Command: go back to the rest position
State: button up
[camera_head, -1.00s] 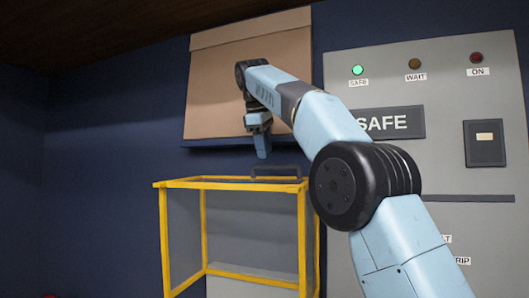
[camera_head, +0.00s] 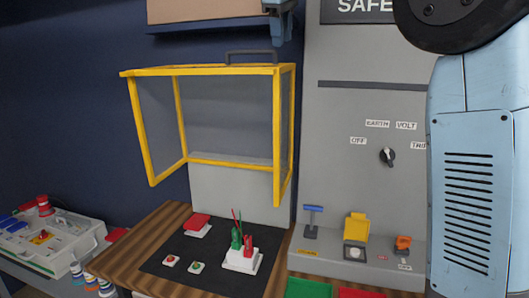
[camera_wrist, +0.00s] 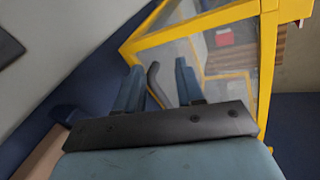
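My gripper (camera_head: 279,38) shows at the top edge of the head view, pointing down close to the right end of the grey handle (camera_head: 250,52) on the yellow-framed clear guard (camera_head: 205,70). In the wrist view, my gripper's two blue fingers (camera_wrist: 158,84) are spread apart, and the dark handle (camera_wrist: 154,78) shows between and beyond them. I see no object gripped; whether a finger touches the handle I cannot tell. Most of my arm is cut off in the head view.
Below the guard, a wooden bench (camera_head: 140,243) bears a black mat (camera_head: 190,262) with a white socket block (camera_head: 241,261) and small red and green parts. A grey panel (camera_head: 345,150) with a selector knob (camera_head: 388,156) stands right. A toolbox (camera_head: 50,245) is at lower left.

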jog(key=s+d+f+m, duration=0.5)
jog(key=s+d+f, duration=0.7)
jog(key=s+d, duration=0.15)
jog(key=s+d+f+m, duration=0.2)
jog(key=s+f+m, duration=0.1)
jog(key=s+f, duration=0.5)
jog(key=s+d+f+m+y, duration=0.1)
jog(key=s+d+f+m, duration=0.2)
jog(key=s+f, duration=0.6)
notch_tip(320, 180, down, 4)
jog(key=shift+s+d+f+m+t, duration=0.1)
jog(key=shift+s+d+m+t, duration=0.05)
jog(key=shift+d+m+t, duration=0.2)
